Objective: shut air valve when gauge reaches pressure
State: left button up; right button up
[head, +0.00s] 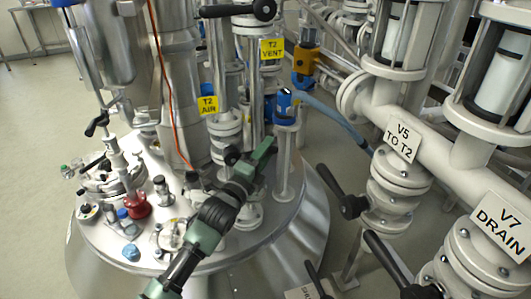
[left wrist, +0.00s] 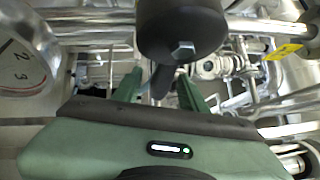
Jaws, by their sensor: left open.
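The yellow T2 AIR label (head: 208,105) hangs on the pipework above the vessel lid. My left gripper (head: 252,160) is open below and right of this label, close to a black valve part (head: 232,155). In the left wrist view a black round valve hub with a bolt (left wrist: 182,35) is right in front of my left gripper (left wrist: 160,85). A dark lever-like part reaches down from the hub between the two green fingers; contact cannot be told. Part of a round gauge (left wrist: 22,60) with the numbers 2 and 3 shows at left; its needle is not clear. My right gripper is out of view.
The T2 VENT label (head: 272,49) and a black handle (head: 237,10) are above. V5 (head: 402,138) and V7 (head: 498,222) labels mark white pipes at right, with black levers (head: 343,193) projecting left. Small fittings crowd the lid's left side. Open floor (head: 35,100) lies far left.

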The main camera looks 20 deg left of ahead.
pick_arm(q)
grip_shut()
dwell(1.4)
